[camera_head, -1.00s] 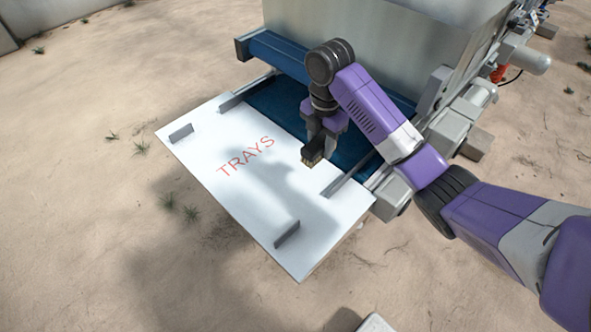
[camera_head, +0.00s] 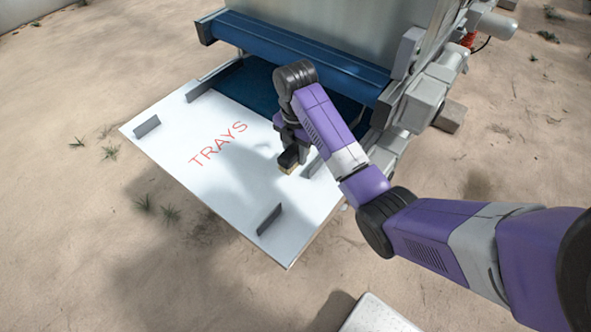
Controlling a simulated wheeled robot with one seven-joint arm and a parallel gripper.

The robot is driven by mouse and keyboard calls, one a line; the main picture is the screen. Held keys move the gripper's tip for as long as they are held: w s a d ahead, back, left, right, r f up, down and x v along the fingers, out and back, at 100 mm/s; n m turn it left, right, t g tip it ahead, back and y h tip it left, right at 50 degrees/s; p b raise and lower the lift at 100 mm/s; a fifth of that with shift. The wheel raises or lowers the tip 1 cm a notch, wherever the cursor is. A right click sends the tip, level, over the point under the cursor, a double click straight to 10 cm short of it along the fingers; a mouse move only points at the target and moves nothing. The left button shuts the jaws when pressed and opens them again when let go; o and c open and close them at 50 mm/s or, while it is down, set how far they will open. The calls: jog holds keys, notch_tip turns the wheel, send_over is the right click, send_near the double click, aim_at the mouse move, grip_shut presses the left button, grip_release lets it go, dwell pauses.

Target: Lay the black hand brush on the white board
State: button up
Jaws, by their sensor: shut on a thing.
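The white board (camera_head: 190,122) with red "TRAYS" lettering juts out from the front of the machine. My gripper (camera_head: 294,148) points down over the right part of the board, near its inner edge by the blue belt. It is shut on the black hand brush (camera_head: 289,158), whose dark body and pale yellowish bristles show below the fingers. The rest of the brush is hidden by my gripper and arm. I cannot tell whether the bristles touch the board or hang just above it.
Small grey upright guides stand on the board, one at left (camera_head: 147,127) and one at the front right (camera_head: 269,219). The blue belt (camera_head: 245,84) and grey machine housing (camera_head: 330,30) lie behind. The board's middle and left are clear. A pale object (camera_head: 378,315) shows at the bottom edge.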

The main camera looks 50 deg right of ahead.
aim_at(296, 148)
jog(key=shift+f, duration=3.1)
jog(key=shift+f, duration=0.1)
jog(key=o, duration=0.9)
notch_tip(296, 148, up, 11)
jog(key=shift+r+p, duration=0.2)
jog(key=shift+p, duration=0.85)
jog(key=shift+r+p, duration=0.45)
